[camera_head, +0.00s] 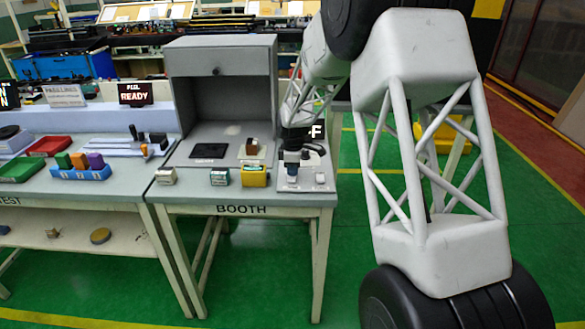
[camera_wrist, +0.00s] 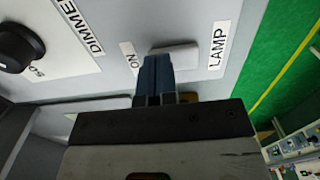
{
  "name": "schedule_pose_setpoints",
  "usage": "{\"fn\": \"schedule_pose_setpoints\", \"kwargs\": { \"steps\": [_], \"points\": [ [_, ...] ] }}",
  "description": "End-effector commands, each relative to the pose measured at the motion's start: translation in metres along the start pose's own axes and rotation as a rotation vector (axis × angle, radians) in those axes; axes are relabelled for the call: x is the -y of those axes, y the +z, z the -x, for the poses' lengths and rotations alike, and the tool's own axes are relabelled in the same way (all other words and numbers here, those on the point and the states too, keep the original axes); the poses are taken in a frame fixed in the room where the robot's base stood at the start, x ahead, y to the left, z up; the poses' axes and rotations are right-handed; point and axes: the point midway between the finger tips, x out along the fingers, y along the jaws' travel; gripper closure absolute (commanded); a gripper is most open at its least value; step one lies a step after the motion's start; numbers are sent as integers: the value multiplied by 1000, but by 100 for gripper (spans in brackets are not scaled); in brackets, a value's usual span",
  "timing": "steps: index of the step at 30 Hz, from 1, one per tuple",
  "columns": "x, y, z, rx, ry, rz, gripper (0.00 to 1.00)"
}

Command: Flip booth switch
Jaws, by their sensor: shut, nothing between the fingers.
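In the wrist view, the booth switch is a white rocker (camera_wrist: 177,55) on a light grey panel (camera_wrist: 110,75), between the labels "ON" and "LAMP". My gripper (camera_wrist: 157,62) is shut and empty, with its blue fingers together. The fingertips overlap the edge of the rocker nearer the "ON" label; I cannot tell whether they touch it. In the head view, my gripper (camera_head: 291,165) is low over the control panel (camera_head: 310,186) at the right end of the booth table. The rocker is too small to make out there.
A black dimmer knob (camera_wrist: 18,47) is on the same panel. The grey booth (camera_head: 221,60) stands left of my gripper. A yellow box (camera_head: 254,177) and small boxes sit along the table's front. A dark sign (camera_head: 317,131) behind my gripper is partly hidden, showing "F".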

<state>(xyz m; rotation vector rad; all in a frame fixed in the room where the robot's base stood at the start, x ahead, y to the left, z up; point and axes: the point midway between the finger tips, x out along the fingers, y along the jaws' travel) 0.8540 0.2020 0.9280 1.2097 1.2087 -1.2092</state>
Motion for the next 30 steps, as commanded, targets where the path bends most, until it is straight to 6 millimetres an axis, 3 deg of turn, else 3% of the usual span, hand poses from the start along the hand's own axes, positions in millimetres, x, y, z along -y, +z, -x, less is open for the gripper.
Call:
{"fn": "schedule_pose_setpoints", "kwargs": {
  "steps": [19,30],
  "points": [
    [1,0,-4,0,-2,0,100],
    [10,0,1,0,-1,0,100]
  ]
}}
